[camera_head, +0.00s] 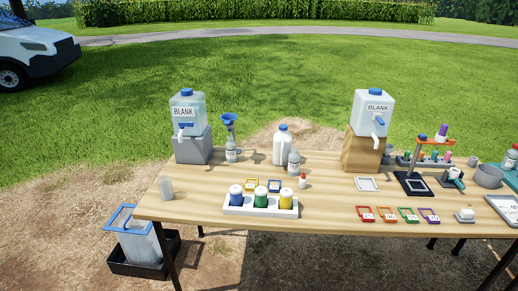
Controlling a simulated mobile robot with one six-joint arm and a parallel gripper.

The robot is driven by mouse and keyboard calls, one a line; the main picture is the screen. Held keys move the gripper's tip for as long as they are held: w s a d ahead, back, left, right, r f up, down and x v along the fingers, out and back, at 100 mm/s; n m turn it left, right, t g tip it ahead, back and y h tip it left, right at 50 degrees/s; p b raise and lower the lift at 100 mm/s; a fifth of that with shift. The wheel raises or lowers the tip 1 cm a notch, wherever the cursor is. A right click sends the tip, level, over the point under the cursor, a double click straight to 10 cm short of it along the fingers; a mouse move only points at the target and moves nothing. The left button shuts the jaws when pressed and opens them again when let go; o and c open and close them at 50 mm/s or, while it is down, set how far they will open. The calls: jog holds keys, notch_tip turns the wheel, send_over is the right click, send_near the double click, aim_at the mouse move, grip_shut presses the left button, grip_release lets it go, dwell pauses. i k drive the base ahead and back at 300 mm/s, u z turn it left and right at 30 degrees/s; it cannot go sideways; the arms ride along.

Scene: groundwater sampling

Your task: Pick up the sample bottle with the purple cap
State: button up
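A small purple-topped item (442,130) shows upright at the orange stand (436,140) on the right of the table; it is too small to tell whether it is a capped bottle. My gripper is not in view.
The wooden table (330,215) holds two jugs labelled BLANK (187,107) (374,110), a white jug (282,146), a white tray (260,211) of several bottles, and coloured tags (387,215). A grey bowl (488,177) is at right.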

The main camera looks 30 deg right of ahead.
aim_at(231, 145)
jog(key=z, duration=0.55)
jog(key=k, duration=1)
jog(key=u, duration=0.05)
jog(key=i, duration=0.95)
jog(key=z, duration=0.05)
